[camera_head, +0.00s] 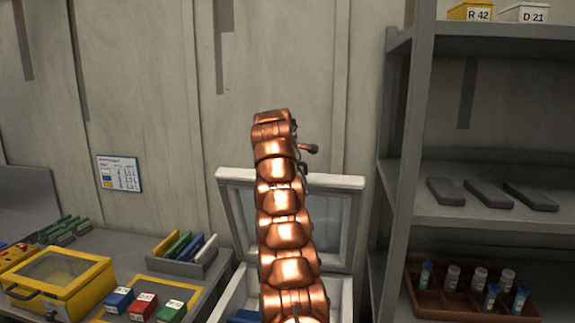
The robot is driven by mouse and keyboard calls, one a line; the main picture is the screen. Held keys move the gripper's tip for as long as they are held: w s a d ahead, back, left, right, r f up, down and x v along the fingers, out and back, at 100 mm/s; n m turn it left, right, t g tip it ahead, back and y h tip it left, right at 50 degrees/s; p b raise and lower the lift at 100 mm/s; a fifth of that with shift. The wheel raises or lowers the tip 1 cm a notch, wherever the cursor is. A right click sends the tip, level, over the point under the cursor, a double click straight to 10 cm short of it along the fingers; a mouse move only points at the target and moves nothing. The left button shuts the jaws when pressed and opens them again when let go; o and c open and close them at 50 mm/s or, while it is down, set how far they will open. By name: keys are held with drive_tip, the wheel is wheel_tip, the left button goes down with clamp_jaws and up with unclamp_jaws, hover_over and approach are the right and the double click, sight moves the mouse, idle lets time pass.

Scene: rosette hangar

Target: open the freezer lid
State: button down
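The freezer lid (343,184) is a white frame with a greyish pane. It stands raised, nearly upright, at the back of the white freezer (228,296). My copper segmented arm rises in front and hides the middle of the lid and much of the freezer's opening. My gripper (307,149) shows only as small dark parts at the arm's upper right, above the lid's top edge in the picture. I cannot tell its finger state or whether it touches the lid.
A bench at left holds a yellow case (62,280), small blue, red and green boxes (143,307), and a grey rack (183,262). At right, a grey shelf unit (398,150) holds dark slabs (489,193) and a brown vial tray (440,303). A wall stands behind.

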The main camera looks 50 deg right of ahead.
idle(0.3)
drive_tip(key=c, duration=1.1)
unclamp_jaws()
drive_tip(key=shift+c, duration=0.2)
drive_tip(key=v, duration=1.2)
